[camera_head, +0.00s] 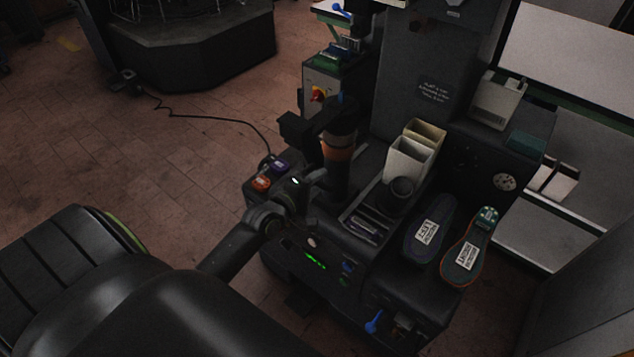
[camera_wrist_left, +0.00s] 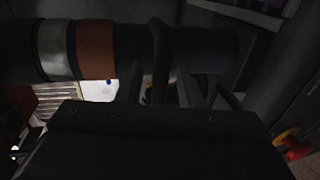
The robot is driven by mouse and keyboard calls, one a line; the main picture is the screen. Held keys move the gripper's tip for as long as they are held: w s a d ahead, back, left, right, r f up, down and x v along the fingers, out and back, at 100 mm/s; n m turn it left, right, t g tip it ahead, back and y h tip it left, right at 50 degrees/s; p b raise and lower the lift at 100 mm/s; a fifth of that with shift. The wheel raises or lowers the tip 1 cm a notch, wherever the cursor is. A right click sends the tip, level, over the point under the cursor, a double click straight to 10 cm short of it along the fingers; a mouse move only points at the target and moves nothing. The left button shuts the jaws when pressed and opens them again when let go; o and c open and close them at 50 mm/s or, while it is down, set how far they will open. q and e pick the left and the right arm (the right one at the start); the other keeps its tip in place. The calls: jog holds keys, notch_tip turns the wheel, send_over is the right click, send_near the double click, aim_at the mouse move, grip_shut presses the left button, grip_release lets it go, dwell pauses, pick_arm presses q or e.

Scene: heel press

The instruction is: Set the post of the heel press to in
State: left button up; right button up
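The heel press (camera_head: 405,280) is a dark machine right of centre in the head view. A dark upright post (camera_head: 338,150) with an orange band stands at its left side. In the left wrist view, a dark bar with a silver and an orange band (camera_wrist_left: 96,50) crosses the top; it looks like the same post. My left gripper (camera_head: 320,178) is beside the post, low on it. In the left wrist view, its dark fingers (camera_wrist_left: 160,80) stand apart, with a thin dark rod between them. Contact is too dark to tell. My right gripper is not in view.
Two shoe shapes, one purple (camera_head: 428,236) and one orange-edged (camera_head: 468,252), lie on the press's right side. Orange and purple buttons (camera_head: 261,183) are at the left corner. A cable (camera_head: 215,116) crosses the open tiled floor at left.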

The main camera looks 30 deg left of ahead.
aim_at(329, 169)
pick_arm(q)
jog(key=shift+w, duration=0.1)
grip_shut()
dwell(0.3)
jog(key=w, duration=0.7)
jog(key=shift+d+r, duration=0.15)
jog(key=shift+d, duration=0.15)
jog(key=a+r+b+x, duration=0.1)
jog(key=r+b+x, duration=0.1)
jog(key=x, duration=0.8)
jog(key=shift+w+d, duration=0.2)
jog(key=shift+d, duration=0.25)
